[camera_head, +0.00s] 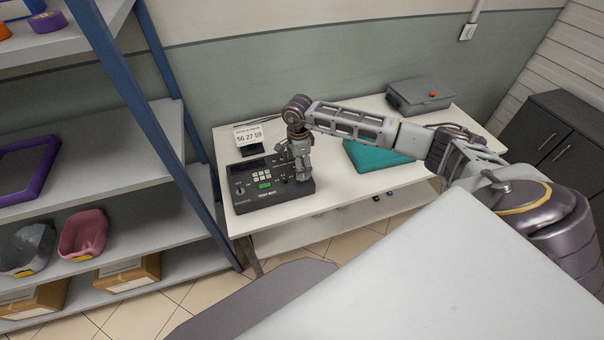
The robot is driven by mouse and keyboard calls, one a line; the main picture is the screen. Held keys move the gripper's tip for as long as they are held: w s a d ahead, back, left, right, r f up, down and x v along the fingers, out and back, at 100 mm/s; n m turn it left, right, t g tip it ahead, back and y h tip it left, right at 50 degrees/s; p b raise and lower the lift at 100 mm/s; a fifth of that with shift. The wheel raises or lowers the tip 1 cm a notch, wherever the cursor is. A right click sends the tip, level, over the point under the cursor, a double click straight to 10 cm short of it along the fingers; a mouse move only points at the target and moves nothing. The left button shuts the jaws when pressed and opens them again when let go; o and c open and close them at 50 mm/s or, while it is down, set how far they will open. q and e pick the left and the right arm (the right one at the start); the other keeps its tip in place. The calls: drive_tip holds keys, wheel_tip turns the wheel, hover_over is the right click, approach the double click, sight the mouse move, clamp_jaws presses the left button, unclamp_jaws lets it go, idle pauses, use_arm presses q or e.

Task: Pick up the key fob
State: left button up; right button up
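I cannot make out a key fob for certain. My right arm reaches in from the right across the white table (352,194). My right gripper (303,176) points down over the right part of a black keypad device (262,206) at the table's left end. Its fingertips are at or just above the device's top; I cannot tell whether they touch it or hold anything. The gripper hides that part of the device. My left gripper is not in view.
A teal folder or mat (372,158) lies mid-table. A grey case (418,96) stands at the back right. A small display (250,136) stands behind the device. Shelves with bins, including a pink bin (84,234), and a blue post (128,92) are at left.

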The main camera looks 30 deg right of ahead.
drive_tip(key=shift+s+f+p, duration=0.1)
drive_tip(key=shift+f+p, duration=0.25)
drive_tip(key=shift+f, duration=1.55)
drive_tip(key=c, duration=0.9)
drive_tip(key=shift+r, duration=0.1)
drive_tip(key=shift+c, duration=0.2)
wheel_tip(320, 180, up, 10)
drive_tip(key=b, duration=0.1)
